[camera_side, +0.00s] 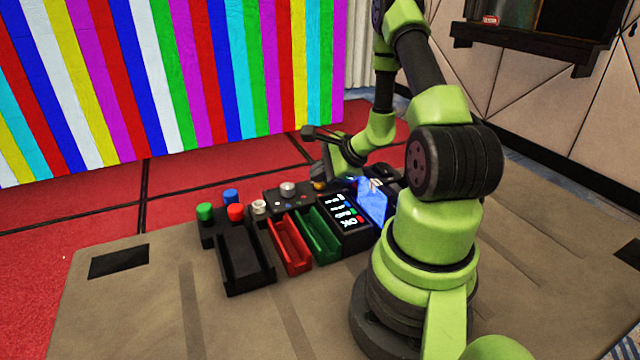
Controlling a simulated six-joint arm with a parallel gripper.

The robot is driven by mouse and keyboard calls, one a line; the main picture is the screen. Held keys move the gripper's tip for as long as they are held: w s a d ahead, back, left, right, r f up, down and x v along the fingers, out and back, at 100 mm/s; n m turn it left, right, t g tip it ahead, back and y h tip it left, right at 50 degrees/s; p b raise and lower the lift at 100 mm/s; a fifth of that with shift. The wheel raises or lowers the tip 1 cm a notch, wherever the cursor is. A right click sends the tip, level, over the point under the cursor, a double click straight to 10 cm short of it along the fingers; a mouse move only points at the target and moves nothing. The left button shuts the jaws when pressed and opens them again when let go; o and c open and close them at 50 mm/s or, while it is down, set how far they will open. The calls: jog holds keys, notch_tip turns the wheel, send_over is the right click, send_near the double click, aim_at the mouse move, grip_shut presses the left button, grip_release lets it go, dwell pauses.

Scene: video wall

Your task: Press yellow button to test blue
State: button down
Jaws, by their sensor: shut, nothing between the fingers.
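A yellow button (319,186) shows on the black console, partly hidden by my gripper. My gripper (321,177) is shut and empty, its fingertips pointing down at or just above the yellow button. I cannot tell whether it touches. A small screen (371,206) right of the button shows blue, partly covered by my arm. A blue knob (231,196) stands at the console's left end, beside a green knob (205,212) and a red knob (236,212). The video wall (170,80) shows stripes of several colours, blue among them.
A black tray (243,262), a red tray (290,245) and a green tray (323,238) stand in front of the console. A black panel with an OK label (346,222) is beside them. A white knob (259,207) and a grey knob (288,188) stick up. The table's front left is clear.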

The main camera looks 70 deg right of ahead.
aim_at(319, 185)
jog(key=shift+f, duration=0.3)
jog(key=shift+r, duration=0.15)
dwell(0.4)
jog(key=shift+r, duration=0.75)
jog(key=shift+r, duration=2.5)
